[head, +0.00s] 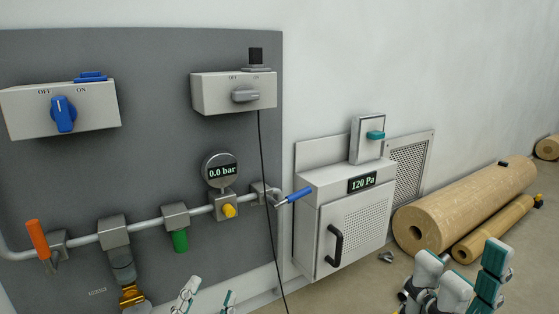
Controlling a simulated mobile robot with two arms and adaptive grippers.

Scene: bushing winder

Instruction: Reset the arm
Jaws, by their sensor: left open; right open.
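My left gripper (207,298) shows only as fingertips at the bottom edge, below the pipe; a gap shows between them and I see nothing held. My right gripper (461,272) is at the lower right, with white and teal fingers spread and empty. It is in front of the floor and the brown rolls, apart from the white cabinet. Most of both arms is out of view.
A grey panel (150,160) carries two switch boxes, a pipe with valves, and a gauge (220,170) reading 0.0 bar. A black cable hangs down it. A white cabinet (350,225) reads 120 Pa. Large brown rolls (470,205) lie on the floor at right.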

